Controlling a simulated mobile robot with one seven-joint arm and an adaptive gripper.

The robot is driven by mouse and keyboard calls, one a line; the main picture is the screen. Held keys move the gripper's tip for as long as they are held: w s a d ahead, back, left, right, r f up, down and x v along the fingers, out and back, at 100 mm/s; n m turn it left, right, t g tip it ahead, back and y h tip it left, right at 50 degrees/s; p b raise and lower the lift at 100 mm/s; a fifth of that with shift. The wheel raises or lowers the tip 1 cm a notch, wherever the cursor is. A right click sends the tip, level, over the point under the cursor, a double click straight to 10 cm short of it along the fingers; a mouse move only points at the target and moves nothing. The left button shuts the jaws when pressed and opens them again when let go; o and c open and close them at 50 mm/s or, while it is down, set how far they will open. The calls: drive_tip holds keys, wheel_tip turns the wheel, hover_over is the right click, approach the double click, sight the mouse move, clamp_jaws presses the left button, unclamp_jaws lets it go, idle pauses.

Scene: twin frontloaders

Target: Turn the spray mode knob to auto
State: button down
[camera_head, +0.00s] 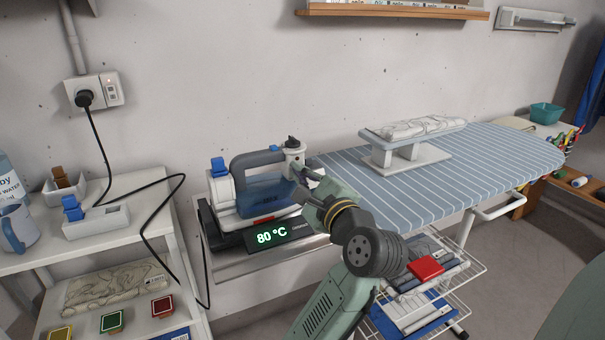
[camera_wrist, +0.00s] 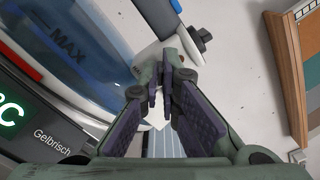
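A steam iron (camera_head: 262,187) with a blue, see-through tank stands on a dark base whose display (camera_head: 271,236) reads 80 °C. A dark knob (camera_head: 292,142) sits on top of the iron's white nose; in the wrist view a dark knob (camera_wrist: 201,39) shows beyond the fingertips, up and to the right. Its markings cannot be read. My gripper (camera_head: 306,181) is beside the nose, just below the knob. In the wrist view my gripper (camera_wrist: 160,88) has a narrow gap between its fingers and nothing in it. Whether it touches the iron cannot be told.
A striped ironing board (camera_head: 480,165) with a small sleeve board (camera_head: 405,160) lies to the right. A white shelf (camera_head: 130,185) stands at the left. A black cord (camera_head: 150,190) hangs between the wall socket (camera_head: 95,90) and shelf. The wall is close behind the iron.

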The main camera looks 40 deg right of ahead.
drive_tip(key=n, duration=0.6)
drive_tip(key=shift+f+n, duration=0.15)
drive_tip(key=shift+n, duration=0.15)
drive_tip(key=n, duration=0.6)
drive_tip(key=shift+f, duration=0.2)
drive_tip(key=shift+n, duration=0.3)
drive_tip(key=c, duration=2.3)
unclamp_jaws()
drive_tip(key=o, duration=0.5)
drive_tip(key=v, duration=1.2)
